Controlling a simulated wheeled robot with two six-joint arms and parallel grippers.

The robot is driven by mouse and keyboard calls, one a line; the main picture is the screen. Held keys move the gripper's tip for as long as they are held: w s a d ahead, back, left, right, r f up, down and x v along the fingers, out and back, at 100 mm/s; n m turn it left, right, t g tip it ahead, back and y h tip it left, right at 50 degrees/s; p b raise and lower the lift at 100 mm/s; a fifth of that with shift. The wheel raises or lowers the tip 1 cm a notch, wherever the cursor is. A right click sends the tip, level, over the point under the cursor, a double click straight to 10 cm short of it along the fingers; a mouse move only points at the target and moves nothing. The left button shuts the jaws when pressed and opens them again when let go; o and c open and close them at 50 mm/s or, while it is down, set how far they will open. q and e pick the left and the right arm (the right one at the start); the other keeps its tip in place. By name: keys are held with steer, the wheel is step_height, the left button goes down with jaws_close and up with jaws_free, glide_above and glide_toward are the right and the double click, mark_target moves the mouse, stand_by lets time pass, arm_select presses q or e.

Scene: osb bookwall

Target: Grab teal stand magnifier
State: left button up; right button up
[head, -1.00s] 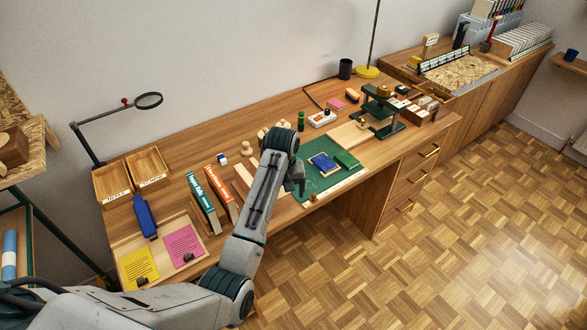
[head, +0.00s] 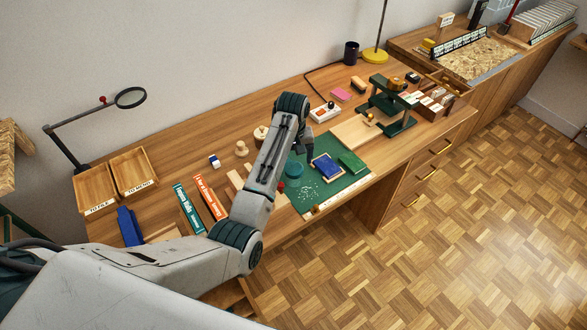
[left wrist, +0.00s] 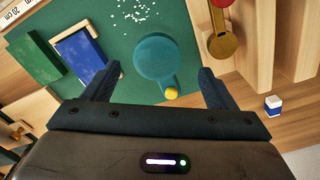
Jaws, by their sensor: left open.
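A round teal piece with a short teal handle and a yellow knob, which looks like the teal stand magnifier (left wrist: 163,58), lies on the green cutting mat (left wrist: 205,20) in the left wrist view. In the head view the teal magnifier (head: 294,170) shows just right of my left forearm, at the mat's left side. My left gripper (head: 309,143) points down above the mat and is partly hidden by its own arm. In the left wrist view the open jaws of my left gripper (left wrist: 158,72) stand either side of the magnifier, with nothing held. My right gripper is not in view.
A blue block (head: 327,166) and a green block (head: 352,162) lie on the mat beside the magnifier. Wooden strips and a brass-coloured piece with a red knob (left wrist: 222,42) lie on the other side. A dark green press (head: 386,105) stands farther right.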

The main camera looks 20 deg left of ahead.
mark_target(294, 168)
arm_select(q)
steer(key=shift+s+f, duration=0.25)
steer(key=shift+f, duration=0.5)
steer(key=shift+d+f, duration=0.1)
steer(key=shift+f, duration=0.2)
steer(key=f+p, duration=0.1)
steer(key=f, duration=0.1)
steer(key=f+p, duration=0.1)
steer(key=f, duration=0.1)
steer(key=shift+w+d+f, duration=0.1)
steer(key=shift+w+f, duration=0.1)
steer(key=shift+f, duration=0.45)
steer(key=shift+c, duration=0.2)
steer(key=c, duration=1.1)
steer(key=shift+c, duration=0.6)
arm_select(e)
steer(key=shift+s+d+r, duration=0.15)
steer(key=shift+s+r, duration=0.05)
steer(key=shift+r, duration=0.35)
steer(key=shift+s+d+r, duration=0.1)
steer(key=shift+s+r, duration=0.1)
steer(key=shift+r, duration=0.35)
